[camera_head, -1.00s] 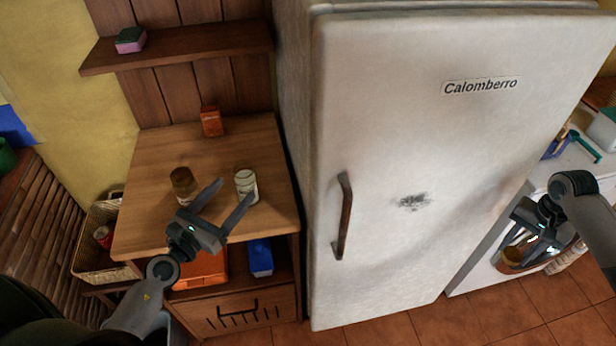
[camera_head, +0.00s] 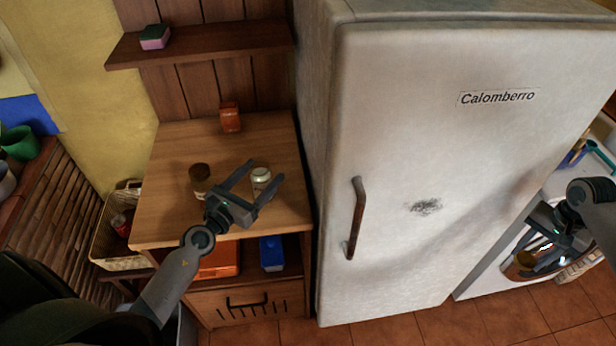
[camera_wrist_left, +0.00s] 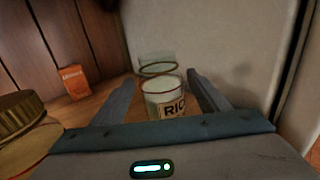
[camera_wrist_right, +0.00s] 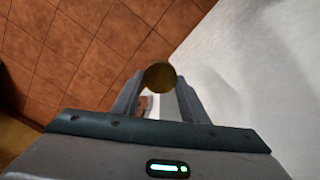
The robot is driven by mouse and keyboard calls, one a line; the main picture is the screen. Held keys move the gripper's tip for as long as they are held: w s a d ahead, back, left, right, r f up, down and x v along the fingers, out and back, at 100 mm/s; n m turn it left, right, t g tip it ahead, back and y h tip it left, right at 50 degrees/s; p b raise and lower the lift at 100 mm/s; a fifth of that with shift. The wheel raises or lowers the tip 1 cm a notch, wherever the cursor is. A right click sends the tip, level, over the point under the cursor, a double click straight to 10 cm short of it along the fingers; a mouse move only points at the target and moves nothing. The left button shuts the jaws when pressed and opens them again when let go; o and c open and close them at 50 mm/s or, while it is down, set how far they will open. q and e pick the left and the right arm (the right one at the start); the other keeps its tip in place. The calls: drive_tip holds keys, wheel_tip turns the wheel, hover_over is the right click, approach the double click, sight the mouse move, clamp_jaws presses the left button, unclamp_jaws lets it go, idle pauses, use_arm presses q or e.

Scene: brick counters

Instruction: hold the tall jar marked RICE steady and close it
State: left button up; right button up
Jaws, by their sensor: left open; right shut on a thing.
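The glass jar marked RICE (camera_head: 261,177) stands upright on the wooden counter. Its white contents and label show in the left wrist view (camera_wrist_left: 172,109), and no lid shows on its top. My left gripper (camera_head: 265,172) is open, with its fingers reaching to either side of the jar; contact cannot be told. My right gripper (camera_wrist_right: 158,82) is shut on a round gold-brown lid (camera_wrist_right: 159,75), far to the right beyond the fridge.
A brown-lidded jar (camera_head: 200,172) stands left of the RICE jar. An orange box (camera_head: 230,117) stands at the counter's back. The white fridge (camera_head: 420,150) rises between my grippers. A white appliance (camera_head: 490,272) stands at the right. The counter's left part is clear.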

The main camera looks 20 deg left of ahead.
use_arm(q)
drive_tip(key=w, duration=0.3)
drive_tip(key=shift+w+d+r+p, duration=0.1)
drive_tip(key=shift+d+r+p, duration=0.2)
drive_tip(key=shift+d+p, duration=0.1)
drive_tip(key=shift+w+f, duration=0.1)
drive_tip(key=shift+w, duration=0.25)
drive_tip(key=c, duration=1.4)
